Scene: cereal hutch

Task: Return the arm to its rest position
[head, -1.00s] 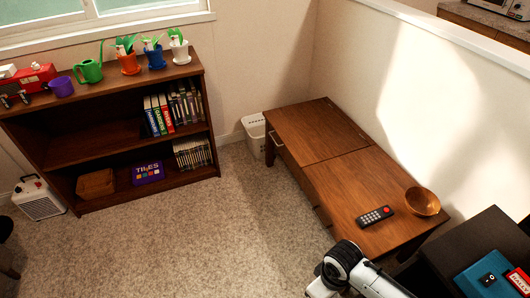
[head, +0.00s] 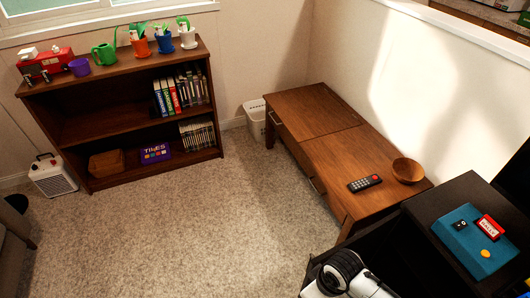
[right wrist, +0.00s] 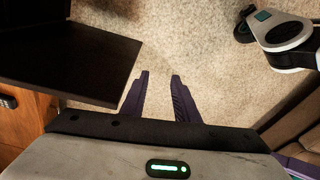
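My right gripper (right wrist: 160,76) shows in the right wrist view. Its two dark purple fingers stand apart with bare carpet (right wrist: 182,45) visible between and beyond them, so it is open and empty. In the head view only a white and black link of my arm shows at the bottom edge, in front of the black cabinet; no gripper is visible there. My left gripper is not in view. A white and dark jointed part of mine shows at the upper right of the right wrist view.
A black cabinet (head: 468,190) bearing a teal box (head: 470,245) stands at the right. A dark panel (right wrist: 70,50) lies left of the right gripper's fingers. The wooden table (head: 345,150) holds a remote (head: 364,183) and bowl (head: 407,170). The carpet before the bookshelf (head: 105,125) is clear.

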